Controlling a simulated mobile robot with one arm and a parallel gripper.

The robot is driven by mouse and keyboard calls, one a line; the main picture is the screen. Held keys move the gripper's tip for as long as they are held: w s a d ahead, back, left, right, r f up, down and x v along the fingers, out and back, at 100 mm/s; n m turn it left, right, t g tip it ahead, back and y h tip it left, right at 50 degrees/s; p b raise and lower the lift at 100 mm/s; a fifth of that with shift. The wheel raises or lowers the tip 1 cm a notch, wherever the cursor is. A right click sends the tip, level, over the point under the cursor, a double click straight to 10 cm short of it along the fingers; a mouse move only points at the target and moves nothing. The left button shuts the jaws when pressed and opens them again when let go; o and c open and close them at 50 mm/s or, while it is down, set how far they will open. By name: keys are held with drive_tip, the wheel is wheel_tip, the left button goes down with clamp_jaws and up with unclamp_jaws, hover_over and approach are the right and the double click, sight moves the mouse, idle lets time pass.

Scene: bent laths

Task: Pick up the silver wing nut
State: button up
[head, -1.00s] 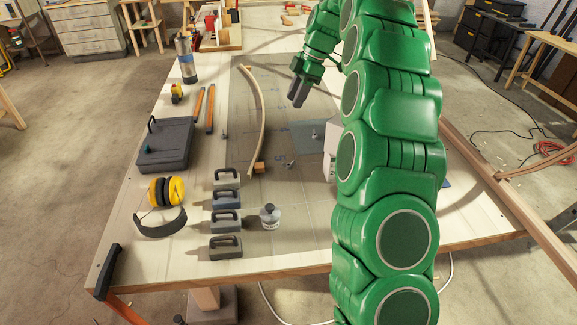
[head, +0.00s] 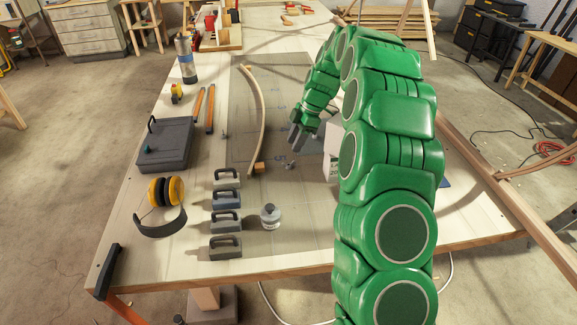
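Small grey metallic pieces lie on the table. One small piece (head: 290,166) is just below my gripper in the picture, right of the wooden block. Another small piece (head: 224,135) lies farther left, near the orange-brown bars. They are too small for me to tell which is the silver wing nut. My gripper (head: 297,139) points down over the dark mat (head: 300,185), with its grey fingers close above the first piece in the picture. The gap between the fingertips is unclear, and I see nothing held.
A bent lath (head: 260,115) and a small wooden block (head: 259,168) are left of my gripper. A pale box (head: 331,165) is right, partly hidden by my arm.

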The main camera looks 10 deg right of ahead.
sight(286, 164)
drive_tip(key=shift+x, duration=4.1)
drive_tip(key=shift+s+a+r, duration=0.1)
drive_tip(key=shift+a+r, duration=0.05)
clamp_jaws()
